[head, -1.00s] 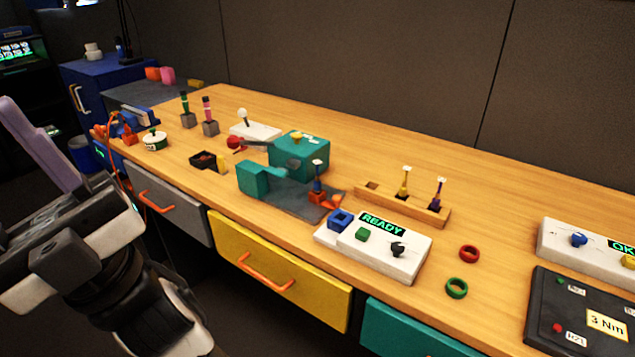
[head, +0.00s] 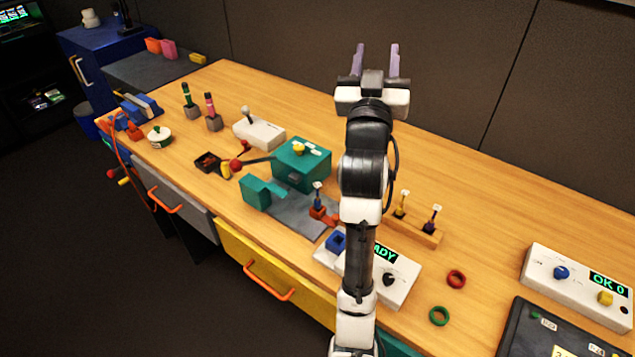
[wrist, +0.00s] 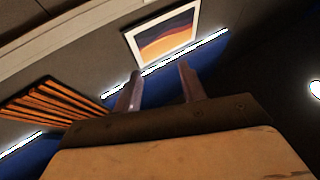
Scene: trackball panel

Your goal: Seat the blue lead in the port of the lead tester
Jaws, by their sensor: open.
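The blue lead (head: 318,196) stands upright with a white tag on top, in an orange-red holder (head: 322,216) at the front of a teal fixture. The lead tester is a white box (head: 401,289) with a green READY-type display, partly hidden behind my arm. A blue square socket (head: 336,242), apparently its port, is at its left end; no lead shows in it. My gripper (head: 376,58) is open and empty, raised high and pointing up, well away from the lead. In the wrist view its two fingers (wrist: 160,80) stand apart with nothing between them.
A wooden rack (head: 425,236) holds a yellow and a purple lead behind the tester. A teal fixture (head: 302,165) stands left of my arm. Red (head: 456,279) and green (head: 439,316) rings lie to the right. A white OK panel (head: 545,262) is farther right. The back right table is clear.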

